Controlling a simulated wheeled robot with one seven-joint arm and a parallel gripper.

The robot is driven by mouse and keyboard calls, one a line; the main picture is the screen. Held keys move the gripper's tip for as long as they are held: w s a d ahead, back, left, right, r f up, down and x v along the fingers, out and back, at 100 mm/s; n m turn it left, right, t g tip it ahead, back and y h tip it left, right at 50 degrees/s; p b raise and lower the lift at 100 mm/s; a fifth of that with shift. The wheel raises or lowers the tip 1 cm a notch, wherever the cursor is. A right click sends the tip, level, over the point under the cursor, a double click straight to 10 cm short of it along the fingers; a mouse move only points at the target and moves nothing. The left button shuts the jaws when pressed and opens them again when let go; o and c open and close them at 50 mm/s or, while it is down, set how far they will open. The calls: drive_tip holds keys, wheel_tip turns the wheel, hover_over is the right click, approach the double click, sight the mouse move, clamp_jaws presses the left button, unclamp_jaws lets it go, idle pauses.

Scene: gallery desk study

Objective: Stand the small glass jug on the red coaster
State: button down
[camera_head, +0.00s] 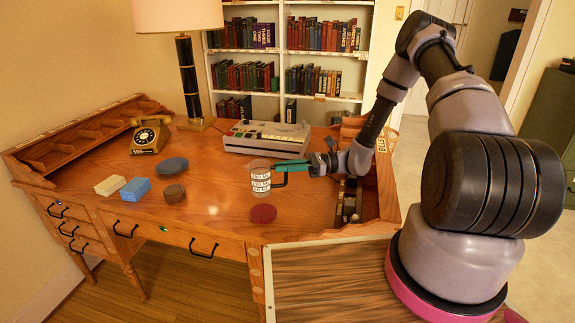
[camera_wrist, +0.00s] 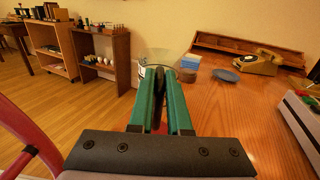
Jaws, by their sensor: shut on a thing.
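The small glass jug (camera_head: 260,178) is clear with dark printed markings and a dark handle. It is upright above the desk, just behind the red coaster in the head view. My gripper (camera_head: 292,166) reaches in from the right with green fingers, shut on the jug at its handle side. In the wrist view the jug's clear rim (camera_wrist: 156,56) shows beyond the fingertips, and the fingers (camera_wrist: 160,95) hide much of it. The red coaster (camera_head: 263,214) lies flat and bare on the desk near its front edge. Whether the jug's base touches the desk I cannot tell.
Wood around the coaster is clear.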

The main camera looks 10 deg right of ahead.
sight(285, 185)
drive_tip(key=shift+f, duration=3.35)
drive_tip(key=shift+f, duration=0.55)
drive_tip(key=c, duration=0.8)
unclamp_jaws()
drive_tip(key=shift+d, duration=0.1)
